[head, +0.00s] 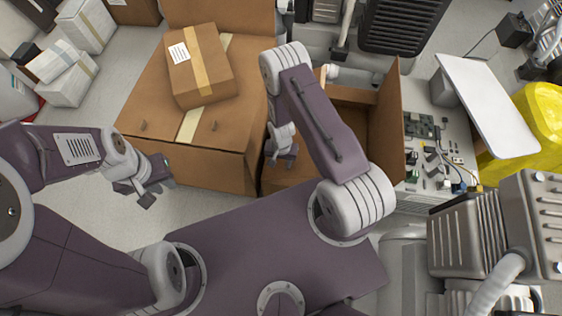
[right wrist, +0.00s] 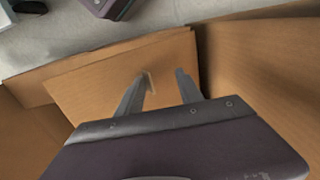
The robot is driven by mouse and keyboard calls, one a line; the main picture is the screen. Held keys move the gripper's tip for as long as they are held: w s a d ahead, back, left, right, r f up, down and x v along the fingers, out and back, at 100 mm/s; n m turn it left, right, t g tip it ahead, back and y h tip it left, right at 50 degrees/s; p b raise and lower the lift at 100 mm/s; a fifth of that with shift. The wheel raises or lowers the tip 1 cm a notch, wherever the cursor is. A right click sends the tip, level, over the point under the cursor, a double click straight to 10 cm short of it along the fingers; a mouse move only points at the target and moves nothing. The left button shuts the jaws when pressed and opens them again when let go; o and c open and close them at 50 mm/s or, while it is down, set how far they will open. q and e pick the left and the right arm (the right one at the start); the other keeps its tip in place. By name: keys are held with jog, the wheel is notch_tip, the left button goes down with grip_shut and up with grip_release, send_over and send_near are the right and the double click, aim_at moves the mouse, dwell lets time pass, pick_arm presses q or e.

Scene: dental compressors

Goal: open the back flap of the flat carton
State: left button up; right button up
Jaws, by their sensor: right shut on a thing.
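An open brown carton (head: 352,125) stands right of centre in the head view, partly hidden behind my right arm. Its right-hand flap (head: 386,120) stands up, and a flap strip (head: 350,92) shows along its far side. My right gripper (head: 283,148) is at the carton's left side, pointing down. In the right wrist view its fingers (right wrist: 161,90) are at a brown cardboard panel (right wrist: 95,85) with a small pale tab by the left finger. It is shut on cardboard; the exact grip is unclear. My left gripper (head: 138,192) is open and empty, low at the left.
A large brown carton (head: 140,105) with tape and two small knobs stands left of the open one, a smaller taped box (head: 200,65) on top. A bench with circuit boards (head: 432,150) is at the right, near a yellow bag (head: 535,130). Grey floor is free at the left.

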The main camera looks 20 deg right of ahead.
jog(key=shift+w, duration=0.15)
notch_tip(320, 180, up, 9)
jog(key=p, duration=0.4)
